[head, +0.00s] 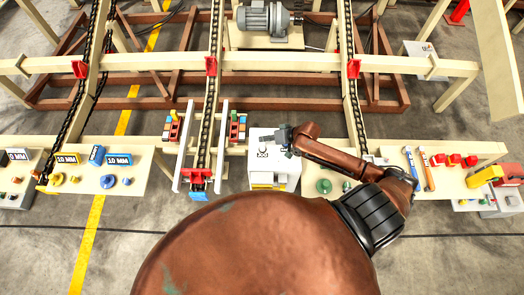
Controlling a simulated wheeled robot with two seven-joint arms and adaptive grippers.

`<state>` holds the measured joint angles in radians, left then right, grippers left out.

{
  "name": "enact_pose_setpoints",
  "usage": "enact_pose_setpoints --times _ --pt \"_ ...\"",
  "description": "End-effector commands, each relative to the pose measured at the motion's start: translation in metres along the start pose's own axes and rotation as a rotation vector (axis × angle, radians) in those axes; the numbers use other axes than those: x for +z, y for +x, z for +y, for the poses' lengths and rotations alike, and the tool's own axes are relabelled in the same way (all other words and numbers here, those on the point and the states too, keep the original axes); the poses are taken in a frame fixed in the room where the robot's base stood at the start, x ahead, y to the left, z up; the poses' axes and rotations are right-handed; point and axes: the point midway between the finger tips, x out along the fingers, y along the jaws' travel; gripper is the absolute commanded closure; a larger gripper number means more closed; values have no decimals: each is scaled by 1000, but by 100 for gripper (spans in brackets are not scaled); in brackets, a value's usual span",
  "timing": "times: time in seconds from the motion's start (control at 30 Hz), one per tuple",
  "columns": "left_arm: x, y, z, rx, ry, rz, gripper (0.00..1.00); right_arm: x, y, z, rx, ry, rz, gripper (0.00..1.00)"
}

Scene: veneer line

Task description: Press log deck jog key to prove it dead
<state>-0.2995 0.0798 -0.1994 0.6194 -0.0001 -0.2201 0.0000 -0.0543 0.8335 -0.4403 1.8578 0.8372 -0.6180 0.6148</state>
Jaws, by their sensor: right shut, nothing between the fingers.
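The pale jog box (284,180) stands at the centre of the front bench, with a black JOG label (262,155) on its top face. A small round part, likely the jog key, sits just above the label; it is too small to tell its state. My right gripper (280,136) is shut and empty, reaching in from the right over the far part of the box top. It is close to the key, but I cannot tell whether it touches. Its wrist hides the box's far right corner. My left gripper is out of view.
Chain conveyors (213,75) run away from the bench, with red stops on the beam. Two upright white rails (186,150) stand left of the box.

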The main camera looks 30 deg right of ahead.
Motion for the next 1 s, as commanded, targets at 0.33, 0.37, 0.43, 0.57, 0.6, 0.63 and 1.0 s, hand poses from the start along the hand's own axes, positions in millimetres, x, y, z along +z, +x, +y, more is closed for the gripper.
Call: enact_pose_setpoints --times 0.33,0.37,0.43,0.57,0.6,0.63,1.0 --pt "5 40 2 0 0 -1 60 22 31 23 0 1 0 100" --pt "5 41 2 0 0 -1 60 24 33 24 0 1 0 100" --pt "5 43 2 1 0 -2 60 26 35 26 0 1 0 100" --pt "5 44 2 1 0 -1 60 27 37 27 0 0 0 100" --pt "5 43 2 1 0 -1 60 27 37 27 0 0 0 100" --pt "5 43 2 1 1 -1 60 27 37 27 0 0 0 100" --pt "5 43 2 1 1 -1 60 27 37 27 0 0 0 100"
